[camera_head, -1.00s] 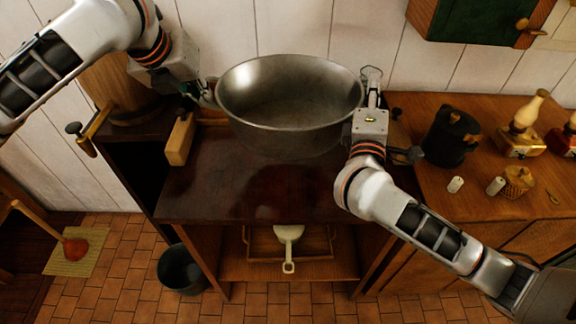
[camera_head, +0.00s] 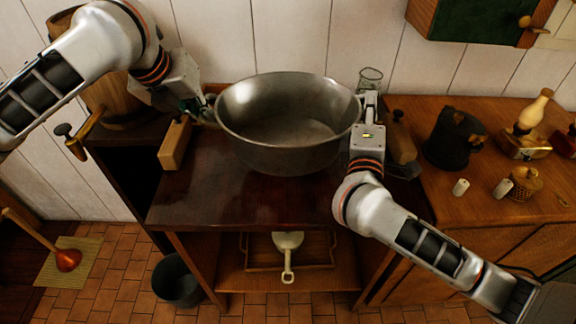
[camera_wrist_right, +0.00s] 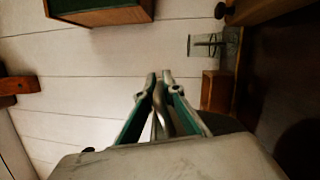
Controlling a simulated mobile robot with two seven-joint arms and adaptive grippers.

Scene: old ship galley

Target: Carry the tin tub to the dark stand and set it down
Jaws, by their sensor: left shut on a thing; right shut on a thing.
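The tin tub (camera_head: 290,158) is a wide grey metal basin, upright and roughly level, over the back of the dark stand (camera_head: 240,205). I cannot tell whether its bottom touches the top. My left gripper (camera_head: 211,103) is shut on the tub's left handle. My right gripper (camera_head: 366,98) is shut on its right handle. In the right wrist view a thin metal handle (camera_wrist_right: 162,118) sits between the nearly closed fingers (camera_wrist_right: 160,88). The stand's glossy front part is bare.
A wooden block (camera_head: 174,143) sits at the stand's left edge. A glass jar (camera_head: 370,77) stands behind my right gripper. A dark pot (camera_head: 455,140) and lamps are on the right counter. A bucket (camera_head: 178,281) is on the floor; a ladle (camera_head: 287,245) lies on the lower shelf.

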